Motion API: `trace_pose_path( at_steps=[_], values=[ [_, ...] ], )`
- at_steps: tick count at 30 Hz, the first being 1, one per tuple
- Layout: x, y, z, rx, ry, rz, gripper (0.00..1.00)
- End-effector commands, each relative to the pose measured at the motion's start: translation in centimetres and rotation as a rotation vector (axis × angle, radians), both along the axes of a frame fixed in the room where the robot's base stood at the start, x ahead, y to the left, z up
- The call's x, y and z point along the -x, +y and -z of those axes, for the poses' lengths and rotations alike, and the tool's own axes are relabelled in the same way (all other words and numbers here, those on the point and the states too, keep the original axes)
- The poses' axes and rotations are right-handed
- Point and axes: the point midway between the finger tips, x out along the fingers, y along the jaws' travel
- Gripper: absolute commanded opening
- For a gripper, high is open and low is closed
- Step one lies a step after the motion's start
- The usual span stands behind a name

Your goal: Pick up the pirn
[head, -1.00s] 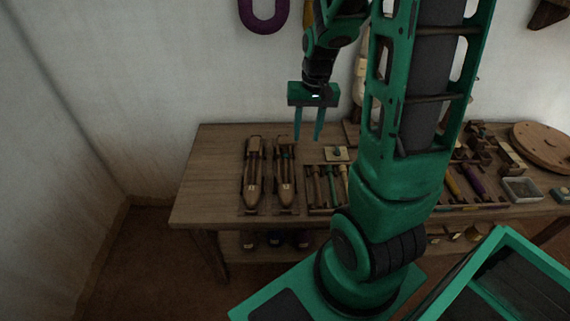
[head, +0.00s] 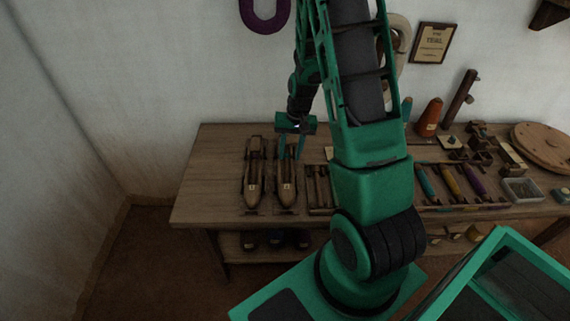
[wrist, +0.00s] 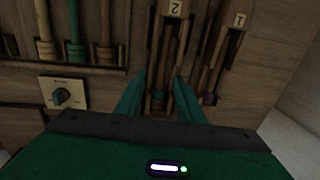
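My gripper (head: 291,158) hangs open and empty over the far part of shuttle 2 (head: 286,197). In the wrist view my gripper (wrist: 160,76) has its fingers apart, with shuttle 2 (wrist: 172,38) between and beyond them. A slim wooden pirn seems to lie in its slot, with a small teal bit near the fingers. Shuttle 1 (head: 253,195) lies alongside on the left, with a purple bit in the wrist view. Several pirns with yellow, teal and reddish ends, such as the teal-ended pirn (wrist: 76,52), lie in a wooden rack (head: 318,205). I cannot tell which pirn is meant.
The table's left end (head: 212,175) is clear. My arm hides the middle.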

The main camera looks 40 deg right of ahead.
Motion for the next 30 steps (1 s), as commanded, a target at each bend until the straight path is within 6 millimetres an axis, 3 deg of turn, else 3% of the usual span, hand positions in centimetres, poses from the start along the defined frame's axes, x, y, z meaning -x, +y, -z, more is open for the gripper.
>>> trace_pose_path(
  at_steps=[12,22,27,30],
  values=[
    [-0.3,0.9,4.5,0.000,0.002,0.000,0.35],
    [-0.6,1.1,5.8,-0.002,0.010,-0.002,0.35],
    [-0.9,1.3,6.1,-0.005,0.015,-0.005,0.00],
    [-1.2,1.5,6.3,-0.007,0.016,-0.008,0.00]
  ],
)
